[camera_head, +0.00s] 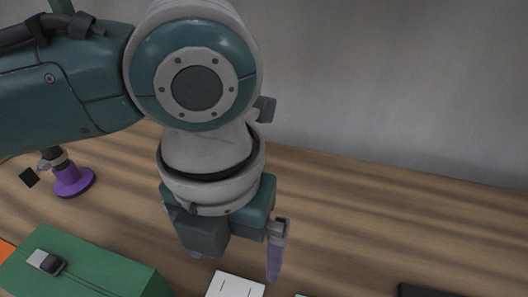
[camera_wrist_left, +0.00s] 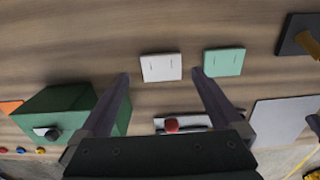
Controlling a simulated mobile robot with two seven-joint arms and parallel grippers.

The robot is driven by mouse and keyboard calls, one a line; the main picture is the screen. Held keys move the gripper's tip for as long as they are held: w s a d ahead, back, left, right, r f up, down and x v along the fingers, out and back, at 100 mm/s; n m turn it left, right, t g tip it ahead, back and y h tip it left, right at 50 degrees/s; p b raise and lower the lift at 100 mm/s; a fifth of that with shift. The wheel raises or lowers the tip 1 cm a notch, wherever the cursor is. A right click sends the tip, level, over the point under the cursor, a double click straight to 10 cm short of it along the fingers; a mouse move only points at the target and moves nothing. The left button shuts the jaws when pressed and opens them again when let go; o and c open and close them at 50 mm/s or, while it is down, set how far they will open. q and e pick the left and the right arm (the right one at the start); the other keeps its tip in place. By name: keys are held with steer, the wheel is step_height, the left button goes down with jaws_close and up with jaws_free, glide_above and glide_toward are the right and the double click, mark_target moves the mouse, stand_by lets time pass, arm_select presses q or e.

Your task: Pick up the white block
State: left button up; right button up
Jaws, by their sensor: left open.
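The white block (camera_head: 236,286) is cut off by the bottom edge of the head view, just below my left gripper (camera_head: 235,266). In the left wrist view the white block (camera_wrist_left: 161,67) lies flat on the wooden table, with two small dark marks on its face. My left gripper (camera_wrist_left: 160,76) is open, and its two fingertips appear on either side of the block in that view. The fingers hold nothing. I cannot tell the exact height gap between fingertips and block.
A mint-green block (camera_wrist_left: 224,62) lies close to the right of the white block. A green box (camera_head: 80,268) stands at the left, with a purple base (camera_head: 73,181) behind it. A dark block (camera_wrist_left: 297,36) and a grey panel (camera_wrist_left: 285,121) are at the right.

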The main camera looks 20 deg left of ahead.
mark_target(239, 280)
arm_select(q)
step_height(239, 280, down, 7)
steer(key=shift+r+b, duration=0.1)
steer(key=shift+b, duration=0.55)
steer(key=c, duration=1.1)
steer(key=shift+w+r, duration=0.1)
steer(key=shift+r, duration=0.1)
